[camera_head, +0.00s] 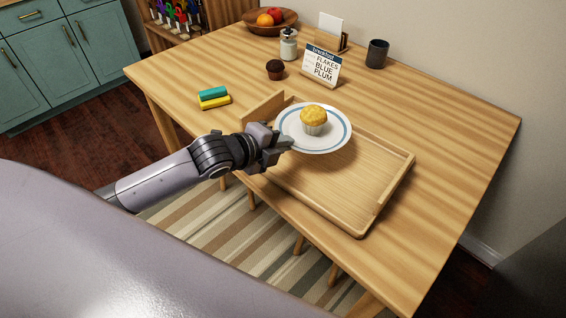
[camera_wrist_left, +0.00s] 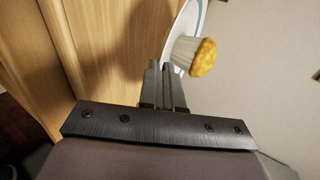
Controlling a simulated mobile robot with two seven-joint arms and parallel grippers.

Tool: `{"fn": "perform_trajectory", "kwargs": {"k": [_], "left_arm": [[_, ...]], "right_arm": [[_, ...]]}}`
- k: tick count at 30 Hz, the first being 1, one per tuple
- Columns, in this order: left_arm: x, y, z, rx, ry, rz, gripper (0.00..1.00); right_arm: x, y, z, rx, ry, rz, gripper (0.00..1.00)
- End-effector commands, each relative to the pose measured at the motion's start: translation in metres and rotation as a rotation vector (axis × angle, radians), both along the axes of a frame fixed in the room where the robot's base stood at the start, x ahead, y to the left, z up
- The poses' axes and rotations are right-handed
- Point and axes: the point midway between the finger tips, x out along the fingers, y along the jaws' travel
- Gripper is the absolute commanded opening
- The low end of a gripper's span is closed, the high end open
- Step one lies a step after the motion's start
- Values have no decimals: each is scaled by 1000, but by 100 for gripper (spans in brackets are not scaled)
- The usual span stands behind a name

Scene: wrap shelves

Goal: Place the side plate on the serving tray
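The side plate (camera_head: 337,139), white with a blue ring, carries a yellow muffin (camera_head: 313,117) in a pale paper cup. My left gripper (camera_head: 286,142) is shut on the plate's near-left rim. In the left wrist view, the fingers (camera_wrist_left: 164,88) are close together at the edge of the plate (camera_wrist_left: 184,22), with the muffin (camera_wrist_left: 196,56) beside them. The plate is over the far part of the wooden serving tray (camera_head: 315,182) and appears raised above it. The plate hides part of the tray's far side. My right gripper is not in view.
A chocolate muffin (camera_head: 275,69), a menu card (camera_head: 321,65), a lidded jar (camera_head: 289,44), a dark cup (camera_head: 377,54) and a fruit bowl (camera_head: 270,22) stand behind. Teal and yellow blocks (camera_head: 214,98) lie left. The tray's near part and the table's right side are clear.

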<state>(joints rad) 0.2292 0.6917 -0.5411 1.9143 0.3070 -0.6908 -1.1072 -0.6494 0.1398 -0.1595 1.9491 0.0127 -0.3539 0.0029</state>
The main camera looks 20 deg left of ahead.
Motion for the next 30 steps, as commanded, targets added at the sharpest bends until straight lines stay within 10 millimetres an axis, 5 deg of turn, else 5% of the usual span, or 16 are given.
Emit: {"fn": "perform_trajectory", "kwargs": {"k": [15,26,27,30], "left_arm": [[1,-1,-56,-3,-4,1,0],[1,0,-60,-2,-7,0,0],[0,0,-62,0,-2,0,14],[0,0,-62,-1,-2,0,14]], "right_arm": [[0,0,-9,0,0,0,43],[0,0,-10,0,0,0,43],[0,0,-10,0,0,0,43],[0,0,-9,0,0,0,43]]}}
